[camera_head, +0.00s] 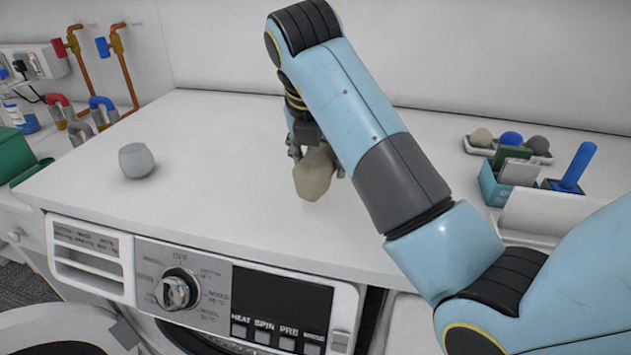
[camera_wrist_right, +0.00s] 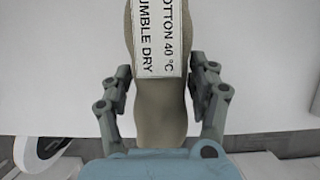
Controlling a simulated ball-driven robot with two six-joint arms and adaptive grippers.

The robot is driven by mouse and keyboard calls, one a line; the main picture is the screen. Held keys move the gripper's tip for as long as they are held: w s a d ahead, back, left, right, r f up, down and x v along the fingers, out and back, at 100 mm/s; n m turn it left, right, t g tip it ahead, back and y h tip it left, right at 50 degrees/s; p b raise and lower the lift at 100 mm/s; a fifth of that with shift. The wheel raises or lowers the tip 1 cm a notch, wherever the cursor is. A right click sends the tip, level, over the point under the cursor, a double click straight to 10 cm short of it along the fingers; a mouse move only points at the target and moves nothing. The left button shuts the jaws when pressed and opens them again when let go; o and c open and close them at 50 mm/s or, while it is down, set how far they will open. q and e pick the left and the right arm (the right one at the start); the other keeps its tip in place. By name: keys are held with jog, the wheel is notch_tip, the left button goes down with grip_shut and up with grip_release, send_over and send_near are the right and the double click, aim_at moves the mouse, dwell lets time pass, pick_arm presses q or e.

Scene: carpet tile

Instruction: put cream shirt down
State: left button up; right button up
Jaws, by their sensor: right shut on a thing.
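The cream shirt (camera_head: 314,174) is a small bundled beige piece in the head view, at or just above the white worktop. My right gripper (camera_head: 318,152) is shut on it, with the arm reaching in from the right. In the right wrist view the shirt (camera_wrist_right: 160,105) lies between the two fingers of my right gripper (camera_wrist_right: 160,90). A white label (camera_wrist_right: 158,38) on it reads "COTTON 40 °C" and "TUMBLE DRY". I cannot tell whether the shirt touches the worktop. My left gripper does not show.
The worktop (camera_head: 230,190) over the washing machine (camera_head: 190,285) is mostly clear. A grey-blue rounded item (camera_head: 136,160) sits at its left. At the right are a tray of balls (camera_head: 508,143), a blue box with cards (camera_head: 505,175) and a blue-handled tool (camera_head: 575,168). Pipes (camera_head: 90,70) stand back left.

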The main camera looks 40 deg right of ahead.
jog(key=shift+w+a+f, duration=0.1)
jog(key=shift+w+f, duration=0.2)
jog(key=shift+w, duration=0.3)
notch_tip(320, 180, down, 4)
jog(key=shift+w+r+p, duration=0.1)
jog(key=shift+r+p, duration=0.15)
jog(key=shift+p, duration=0.4)
jog(key=shift+f, duration=0.3)
jog(key=shift+f, duration=0.2)
jog(key=o, duration=1.4)
jog(key=shift+r, duration=0.15)
